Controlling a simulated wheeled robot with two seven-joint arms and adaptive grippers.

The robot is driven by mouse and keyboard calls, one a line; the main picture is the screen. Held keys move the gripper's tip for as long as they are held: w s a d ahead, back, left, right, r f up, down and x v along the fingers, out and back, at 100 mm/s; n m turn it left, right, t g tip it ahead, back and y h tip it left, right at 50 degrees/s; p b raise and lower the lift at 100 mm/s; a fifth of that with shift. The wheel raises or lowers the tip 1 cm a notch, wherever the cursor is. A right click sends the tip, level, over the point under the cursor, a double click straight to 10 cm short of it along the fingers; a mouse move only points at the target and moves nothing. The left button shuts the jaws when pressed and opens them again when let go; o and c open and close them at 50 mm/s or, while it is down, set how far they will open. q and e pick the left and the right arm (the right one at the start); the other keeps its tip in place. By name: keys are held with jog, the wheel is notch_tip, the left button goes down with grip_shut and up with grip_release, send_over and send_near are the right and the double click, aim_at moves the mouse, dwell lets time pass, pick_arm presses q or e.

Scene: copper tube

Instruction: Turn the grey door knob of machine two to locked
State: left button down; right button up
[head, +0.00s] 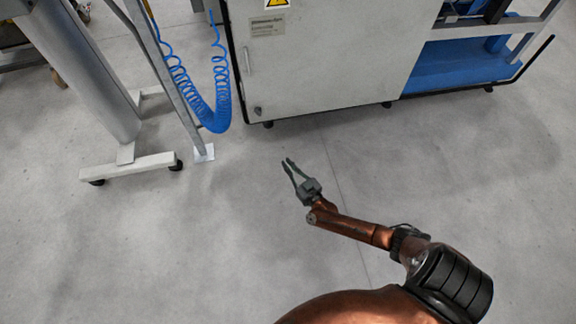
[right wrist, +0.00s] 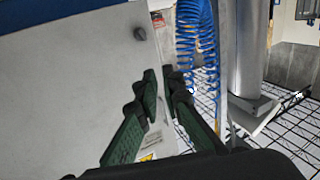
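A small grey knob (head: 257,111) sits at the lower left corner of a pale cabinet door (head: 325,60) in the head view. The knob also shows as a dark grey stub (right wrist: 140,34) near the door's edge in the right wrist view. Its turned position is too small to read. My right gripper (head: 287,163) is in front of the cabinet, apart from the knob. Its green fingers (right wrist: 160,82) are open with a narrow gap and nothing between them. My left gripper is not in view.
A blue coiled hose (head: 219,95) hangs left of the door, beside a thin post (head: 165,75) and a thick grey column on a wheeled foot (head: 130,165). A blue bay (head: 460,65) lies right of the door. The grey floor in front is clear.

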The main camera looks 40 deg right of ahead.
jog(key=o, duration=0.5)
jog(key=s+a, duration=0.2)
jog(key=s, duration=1)
jog(key=shift+w, duration=0.1)
